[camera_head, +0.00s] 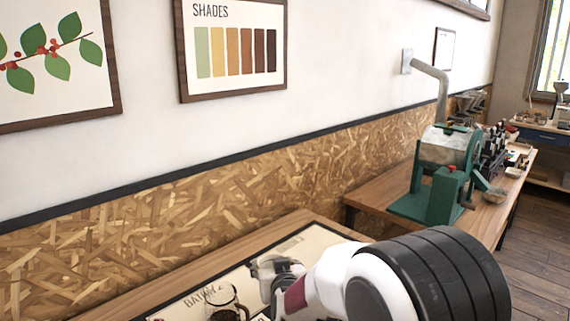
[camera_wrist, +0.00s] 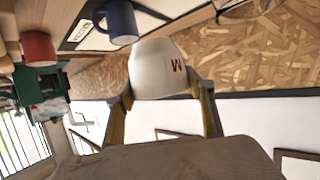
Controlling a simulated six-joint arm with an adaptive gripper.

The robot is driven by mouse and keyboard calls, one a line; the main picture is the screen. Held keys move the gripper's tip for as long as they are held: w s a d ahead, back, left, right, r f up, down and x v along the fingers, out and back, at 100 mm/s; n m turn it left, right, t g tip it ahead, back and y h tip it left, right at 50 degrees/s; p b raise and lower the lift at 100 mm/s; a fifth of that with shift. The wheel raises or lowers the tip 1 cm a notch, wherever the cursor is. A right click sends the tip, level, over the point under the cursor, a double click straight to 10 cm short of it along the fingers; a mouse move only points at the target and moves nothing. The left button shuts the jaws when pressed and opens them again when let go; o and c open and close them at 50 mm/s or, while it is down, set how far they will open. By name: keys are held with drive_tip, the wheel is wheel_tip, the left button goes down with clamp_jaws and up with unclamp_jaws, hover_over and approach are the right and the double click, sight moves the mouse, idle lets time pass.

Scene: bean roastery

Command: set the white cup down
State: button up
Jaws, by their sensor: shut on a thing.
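The white cup (camera_wrist: 158,68) with a dark red letter mark fills the middle of the wrist view. My gripper (camera_wrist: 163,90) is shut on it, with one finger on each side. The cup looks held in the air, with its lower part toward the scene's table not clearly shown. In the head view, my gripper (camera_head: 275,272) is over the printed mat (camera_head: 310,243) on the wooden table, partly hidden by my arm. I cannot make out the white cup in the head view.
A clear glass vessel with dark contents (camera_head: 226,304) stands on the mat, left of my gripper. The wrist view shows a blue mug (camera_wrist: 119,22) close by and a red cup (camera_wrist: 38,47). A green roaster (camera_head: 438,185) stands on the table farther back. The strand-board wall (camera_head: 150,240) runs behind.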

drive_tip(key=s+d+f+m+h, duration=0.1)
drive_tip(key=s+d, duration=0.2)
drive_tip(key=d, duration=1)
drive_tip(key=s+d+f+m+h, duration=0.1)
drive_tip(key=s+d, duration=0.2)
drive_tip(key=d, duration=1.1)
drive_tip(key=shift+f+h, duration=0.2)
drive_tip(key=shift+h, duration=0.1)
